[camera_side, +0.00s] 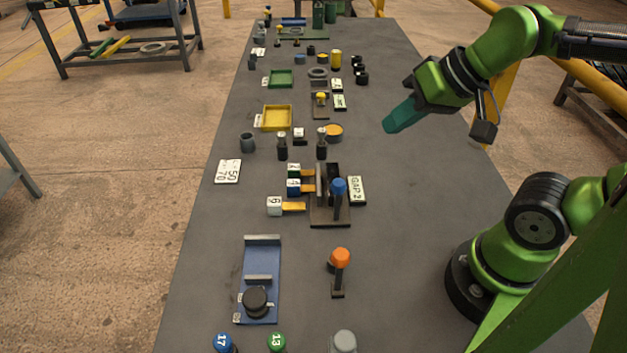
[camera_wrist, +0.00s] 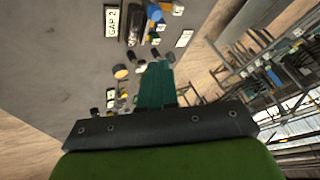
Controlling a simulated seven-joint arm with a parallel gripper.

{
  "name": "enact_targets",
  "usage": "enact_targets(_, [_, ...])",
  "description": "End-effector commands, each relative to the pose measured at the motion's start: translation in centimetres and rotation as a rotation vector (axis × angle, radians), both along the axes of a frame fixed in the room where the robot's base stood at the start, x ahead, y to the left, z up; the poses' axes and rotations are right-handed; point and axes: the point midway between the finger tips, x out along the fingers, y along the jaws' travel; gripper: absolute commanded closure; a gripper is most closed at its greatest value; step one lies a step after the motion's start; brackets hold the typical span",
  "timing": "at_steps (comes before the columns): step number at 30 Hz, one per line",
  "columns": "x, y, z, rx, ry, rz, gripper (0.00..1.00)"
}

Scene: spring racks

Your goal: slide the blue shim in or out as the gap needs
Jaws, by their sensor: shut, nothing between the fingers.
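The blue shim (camera_side: 293,187) is a small blue block with a white numbered face and an orange tongue pointing right. It sits at the left side of the dark gap fixture (camera_side: 329,217), between a green block (camera_side: 294,170) behind and a white block marked 6 (camera_side: 274,206) in front, both with orange tongues. How deep its tongue reaches is too small to tell. A blue-topped post (camera_side: 339,188) stands on the fixture, with a "GAP 2" card (camera_side: 357,190) at its right. My gripper (camera_side: 390,126) is shut and empty, above the table, behind and right of the fixture.
A card reading 50 and 70 (camera_side: 228,171) lies left. A blue tray with black discs (camera_side: 260,285) and an orange-topped post (camera_side: 340,268) stand nearer. Two dark posts (camera_side: 282,147) (camera_side: 321,144) stand behind the fixture. The table's right side is mostly clear.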

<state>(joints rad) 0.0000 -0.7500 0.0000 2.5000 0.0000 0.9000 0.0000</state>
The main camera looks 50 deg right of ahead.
Motion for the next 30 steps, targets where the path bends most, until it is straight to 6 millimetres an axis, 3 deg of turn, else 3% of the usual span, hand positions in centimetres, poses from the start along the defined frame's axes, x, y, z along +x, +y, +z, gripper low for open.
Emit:
enact_targets(8, [0.0,0.0,0.0,0.0,0.0,0.0,0.98])
enact_targets(14, [0.6,0.6,-1.3,0.001,0.066,0.023,0.68])
enact_targets(19, [4.4,1.4,-2.0,-0.009,0.194,0.05,0.43])
enact_targets(23, [8.3,2.2,-2.7,-0.012,0.317,0.025,0.43])
enact_targets(30, [15.6,3.7,-5.7,-0.042,0.533,-0.106,0.43])
